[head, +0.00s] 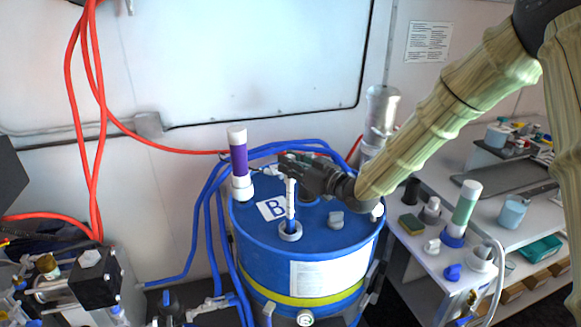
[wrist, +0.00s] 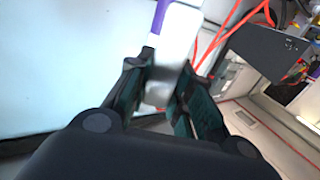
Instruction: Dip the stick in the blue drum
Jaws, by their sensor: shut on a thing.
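The blue drum (head: 262,262) stands in the middle of the head view, with a white label marked B on its lid. My gripper (head: 288,164) is above the lid, shut on the top of an upright white stick (head: 291,190). The stick's lower end looks blue and is at a white-ringed port (head: 290,234) in the lid. I cannot tell how far it reaches inside. In the wrist view the fingers (wrist: 165,98) close around a white piece (wrist: 178,45), which appears to be the stick's top.
A purple and white tube (head: 238,162) stands on the lid's left edge. Grey caps (head: 336,219) sit on the lid. Blue hoses run around the drum's left. A white bench (head: 424,245) with a green and white tube (head: 465,207) is at right; metal machinery (head: 95,280) at lower left.

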